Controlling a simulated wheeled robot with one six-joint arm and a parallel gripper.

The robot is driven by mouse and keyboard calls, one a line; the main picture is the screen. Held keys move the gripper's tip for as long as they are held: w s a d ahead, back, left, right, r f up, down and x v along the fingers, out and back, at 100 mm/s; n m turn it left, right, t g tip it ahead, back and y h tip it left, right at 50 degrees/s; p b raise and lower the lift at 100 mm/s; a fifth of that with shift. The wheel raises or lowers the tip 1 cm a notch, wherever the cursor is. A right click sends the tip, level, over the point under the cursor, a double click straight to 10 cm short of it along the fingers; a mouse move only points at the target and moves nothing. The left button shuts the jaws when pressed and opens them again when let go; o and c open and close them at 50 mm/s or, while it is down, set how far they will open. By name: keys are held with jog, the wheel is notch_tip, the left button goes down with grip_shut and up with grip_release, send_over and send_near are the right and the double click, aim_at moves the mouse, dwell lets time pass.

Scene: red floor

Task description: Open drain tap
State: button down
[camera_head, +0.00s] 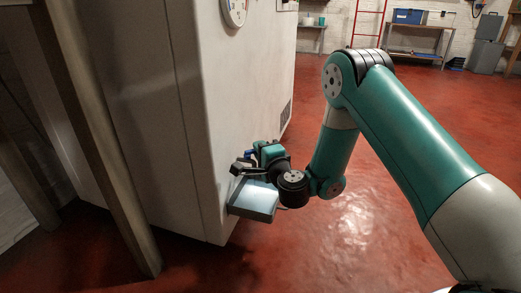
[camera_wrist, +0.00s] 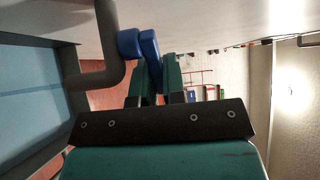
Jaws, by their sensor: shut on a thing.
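The drain tap is low on the side of the big pale cabinet. In the wrist view its grey pipe (camera_wrist: 106,40) bends beside a blue handle (camera_wrist: 149,46). In the head view a small bit of the blue handle (camera_head: 248,155) shows by my gripper (camera_head: 258,150). The teal fingers of my gripper show in the wrist view (camera_wrist: 158,70), one each side of the lower part of the blue handle, shut on it. A grey tray with a light blue inside (camera_wrist: 30,100) lies under the tap; it also shows in the head view (camera_head: 252,203). My gripper hides part of the tap.
The pale cabinet (camera_head: 160,90) stands close on the left, with a wooden post (camera_head: 100,130) leaning before it. Red floor (camera_head: 350,230) is clear around my arm. A red ladder (camera_head: 367,25) and a workbench (camera_head: 415,40) stand far back.

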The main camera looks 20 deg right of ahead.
jog(key=shift+s+h, duration=0.1)
jog(key=shift+h, duration=0.2)
dwell(0.4)
jog(key=c, duration=1.2)
grip_release()
jog(key=shift+f, duration=0.1)
